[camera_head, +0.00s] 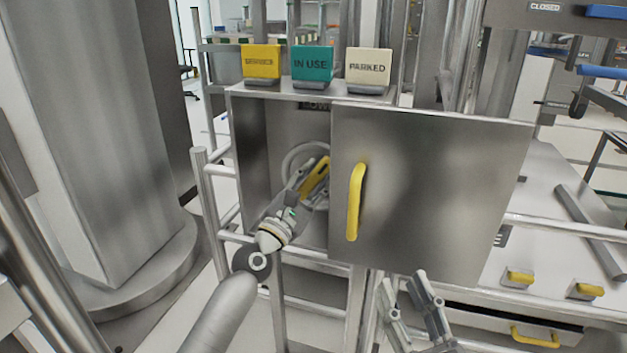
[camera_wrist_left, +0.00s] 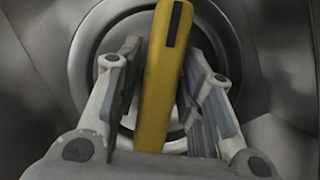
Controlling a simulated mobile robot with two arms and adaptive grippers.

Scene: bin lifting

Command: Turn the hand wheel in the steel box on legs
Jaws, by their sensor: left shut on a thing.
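The steel box on legs (camera_head: 250,150) stands open at its left part, with its interior showing. Inside is the round hand wheel (camera_head: 290,163), with a yellow bar (camera_head: 318,175) across it. My left gripper (camera_head: 308,178) reaches into the box and is shut on this bar. In the left wrist view the bar (camera_wrist_left: 165,75) stands nearly upright between the two fingers (camera_wrist_left: 160,85), in front of the wheel's ring (camera_wrist_left: 85,45). Part of the wheel is hidden by the gripper and bar. My right gripper (camera_head: 405,290) is open and empty, low in front of the box.
A steel door (camera_head: 430,190) with a yellow handle (camera_head: 355,202) stands to the right of the opening. Yellow, teal "IN USE" (camera_head: 312,62) and cream "PARKED" (camera_head: 368,66) signs stand on top. A thick column (camera_head: 115,140) is at left; drawers with yellow handles (camera_head: 535,337) are lower right.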

